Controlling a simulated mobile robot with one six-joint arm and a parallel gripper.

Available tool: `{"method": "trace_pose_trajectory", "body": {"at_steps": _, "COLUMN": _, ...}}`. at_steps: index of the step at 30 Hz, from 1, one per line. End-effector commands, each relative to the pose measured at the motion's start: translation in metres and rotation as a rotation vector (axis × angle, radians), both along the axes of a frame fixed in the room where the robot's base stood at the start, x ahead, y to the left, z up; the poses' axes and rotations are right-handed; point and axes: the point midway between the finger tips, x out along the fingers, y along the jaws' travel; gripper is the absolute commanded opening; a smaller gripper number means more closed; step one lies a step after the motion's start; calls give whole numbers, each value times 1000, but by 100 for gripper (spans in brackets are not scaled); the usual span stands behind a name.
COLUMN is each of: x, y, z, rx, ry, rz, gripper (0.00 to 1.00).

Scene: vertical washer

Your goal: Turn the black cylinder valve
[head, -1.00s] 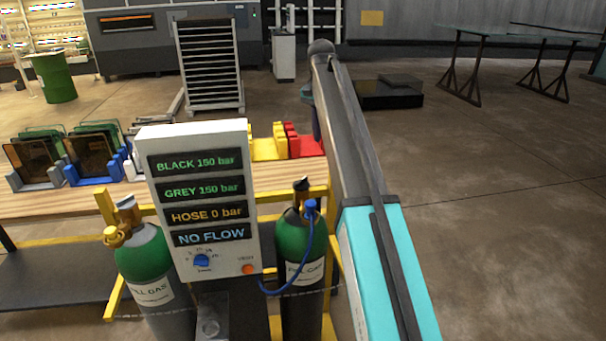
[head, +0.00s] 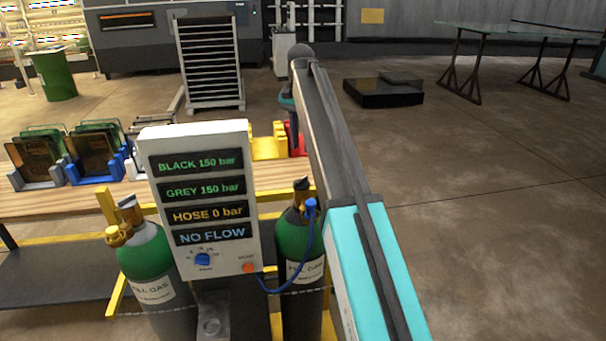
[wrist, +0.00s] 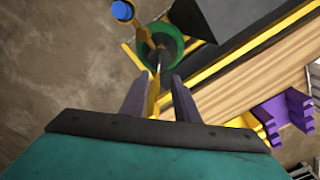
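The black valve (head: 301,184) tops the right green-shouldered cylinder (head: 289,232), whose blue hose fitting (head: 310,205) is beside the valve. In the wrist view, the green cylinder top (wrist: 170,47) with its yellow stem and blue fitting (wrist: 122,10) lies beyond the fingertips; the black valve cannot be clearly made out there. My gripper (wrist: 157,88) has its two purple-grey fingers apart, with nothing held. A yellow bar shows in the gap behind them. In the head view, my gripper (head: 293,127) is above and behind the valve, near the bench, partly hidden by my arm.
The gauge panel (head: 196,130) stands left of the valve, reading BLACK 150 bar, GREY 150 bar, HOSE 0 bar, NO FLOW. A blue hose (head: 290,288) loops low. Racks stand on the wooden bench (head: 85,201). Open floor lies right.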

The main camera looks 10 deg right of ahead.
Motion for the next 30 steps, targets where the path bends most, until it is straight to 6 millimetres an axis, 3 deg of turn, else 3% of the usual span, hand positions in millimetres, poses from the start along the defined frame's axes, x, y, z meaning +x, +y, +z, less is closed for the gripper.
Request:
{"method": "trace_pose_trajectory", "body": {"at_steps": 24, "x": -1, "y": -2, "z": -98, "rx": 0, "ry": 1, "rz": -2, "gripper": 28}}
{"method": "trace_pose_trajectory", "body": {"at_steps": 30, "x": -1, "y": -2, "z": -114, "rx": 0, "ry": 0, "rz": -3, "gripper": 28}}
